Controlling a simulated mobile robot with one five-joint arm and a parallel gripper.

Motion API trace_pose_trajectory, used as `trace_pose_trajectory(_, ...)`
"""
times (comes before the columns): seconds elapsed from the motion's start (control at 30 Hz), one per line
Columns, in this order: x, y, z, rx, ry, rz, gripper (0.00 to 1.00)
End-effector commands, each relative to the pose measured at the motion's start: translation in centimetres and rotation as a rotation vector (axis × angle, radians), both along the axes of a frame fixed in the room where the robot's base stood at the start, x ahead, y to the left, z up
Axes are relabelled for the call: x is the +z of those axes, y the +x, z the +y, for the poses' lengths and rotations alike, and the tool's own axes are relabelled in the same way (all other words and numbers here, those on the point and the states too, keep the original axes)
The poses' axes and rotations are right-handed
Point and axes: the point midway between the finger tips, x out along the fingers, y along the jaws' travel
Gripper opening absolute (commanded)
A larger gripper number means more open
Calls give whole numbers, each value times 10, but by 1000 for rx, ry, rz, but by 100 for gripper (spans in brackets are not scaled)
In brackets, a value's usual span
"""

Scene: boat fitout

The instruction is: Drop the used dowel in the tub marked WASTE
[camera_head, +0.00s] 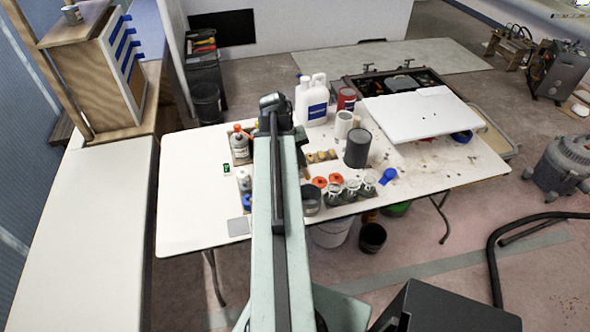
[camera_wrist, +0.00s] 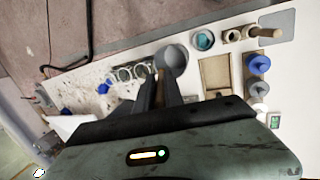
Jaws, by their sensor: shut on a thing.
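My gripper (camera_head: 303,157) is partly hidden behind my arm in the head view. It is shut on the brown dowel (camera_head: 307,172), whose end shows below the jaws. In the wrist view, my gripper (camera_wrist: 160,92) has the dowel (camera_wrist: 160,76) between its dark fingers, mostly hidden. A round grey tub (camera_wrist: 172,58) is just beyond the fingertips; it also shows beside my arm in the head view (camera_head: 312,200). A taller dark grey tub (camera_head: 358,148) stands to the right. No WASTE marking is readable on either, so I cannot tell which bears it.
Glass jars (camera_head: 352,189) and a blue funnel (camera_head: 389,177) stand right of the small tub. White jugs (camera_head: 312,100) stand at the back and a white board (camera_head: 424,113) lies at the right. A teal-lined cup (camera_wrist: 203,40) is close by.

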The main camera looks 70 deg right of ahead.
Motion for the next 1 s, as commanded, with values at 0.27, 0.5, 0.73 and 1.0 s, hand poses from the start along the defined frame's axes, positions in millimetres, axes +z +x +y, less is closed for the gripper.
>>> trace_pose_trajectory(0.27, -42, 13, 2, -539, -192, -76, 0)
trace_pose_trajectory(0.5, -43, 15, 2, -655, -232, -93, 0)
trace_pose_trajectory(0.73, -52, 15, 2, -653, -231, -93, 0)
trace_pose_trajectory(1.0, -76, 14, 2, -653, -231, -93, 0)
